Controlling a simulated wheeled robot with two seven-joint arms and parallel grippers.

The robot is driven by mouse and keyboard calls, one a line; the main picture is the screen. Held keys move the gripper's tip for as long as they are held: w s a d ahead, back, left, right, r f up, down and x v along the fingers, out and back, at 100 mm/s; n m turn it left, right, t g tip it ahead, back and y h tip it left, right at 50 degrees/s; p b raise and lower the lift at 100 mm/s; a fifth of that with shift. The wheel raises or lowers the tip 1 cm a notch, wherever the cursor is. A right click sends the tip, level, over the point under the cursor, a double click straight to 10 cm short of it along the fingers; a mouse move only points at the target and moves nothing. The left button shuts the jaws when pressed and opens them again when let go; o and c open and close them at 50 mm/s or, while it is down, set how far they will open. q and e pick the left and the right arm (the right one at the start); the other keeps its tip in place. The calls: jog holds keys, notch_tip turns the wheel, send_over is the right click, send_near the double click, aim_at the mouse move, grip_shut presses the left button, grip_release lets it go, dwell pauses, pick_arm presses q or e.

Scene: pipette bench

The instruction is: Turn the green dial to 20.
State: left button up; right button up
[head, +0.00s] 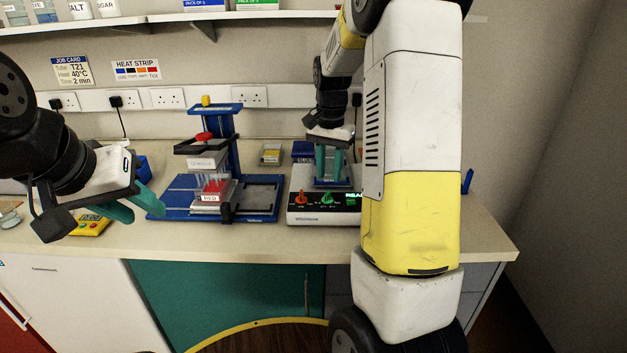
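The green dial (327,198) is on the front panel of a white device (298,214), right of an orange-red dial (301,198). The dial's scale marks are too small to read. My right gripper (331,178) points down over the back part of this device, behind the green dial and apart from it. Its two teal fingers straddle the area of a blue piece on the device; whether they grip anything is unclear. My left gripper (141,213) is at the left, above the bench's front part, with its teal fingers spread and nothing between them.
A blue stand (262,210) with a red-topped press stands left of the device. A yellow box (90,226) with buttons lies under my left gripper. A small yellow-topped box (270,153) and a dark blue box (302,151) sit behind. My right arm hides the bench's right part.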

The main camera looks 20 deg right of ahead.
aim_at(329, 191)
notch_tip(329, 191, down, 6)
jog(key=shift+r, duration=0.2)
grip_shut()
